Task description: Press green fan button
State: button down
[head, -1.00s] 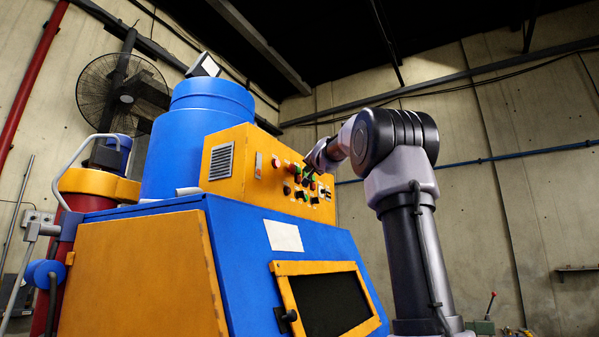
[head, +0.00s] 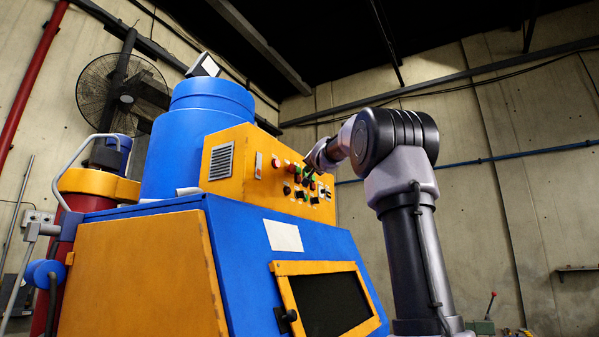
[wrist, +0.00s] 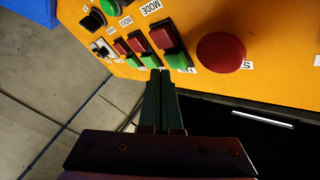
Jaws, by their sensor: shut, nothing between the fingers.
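The green fan button (wrist: 177,60) sits on the yellow control panel (wrist: 260,20), below a red button (wrist: 162,38) in the wrist view and next to an upside-down label that seems to read FAN. My gripper (wrist: 161,72) is shut and empty, its tips by the lower edge of the panel, just left of and below the fan button. Another green button (wrist: 149,61) lies just above the tips. I cannot tell whether the tips touch anything. In the head view my gripper (head: 307,176) is at the panel (head: 228,178), small and partly merged with the buttons.
A large red mushroom button (wrist: 220,50) is right of the fan button. More red and green buttons and black knobs (wrist: 92,20) lie to the left. The panel tops the blue machine (head: 240,235), beside a blue drum (head: 190,150).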

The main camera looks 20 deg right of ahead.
jog(key=shift+w+a, duration=0.1)
dwell(0.3)
jog(key=shift+w+a, duration=0.15)
jog(key=shift+w, duration=0.1)
jog(key=shift+w+a, duration=0.3)
jog(key=shift+w, duration=0.05)
dwell(0.8)
jog(key=shift+s+d, duration=0.55)
jog(key=shift+s, duration=0.15)
jog(key=s+d, duration=0.1)
jog(key=s, duration=0.1)
jog(key=s+d, duration=0.2)
dwell(0.6)
dwell(0.7)
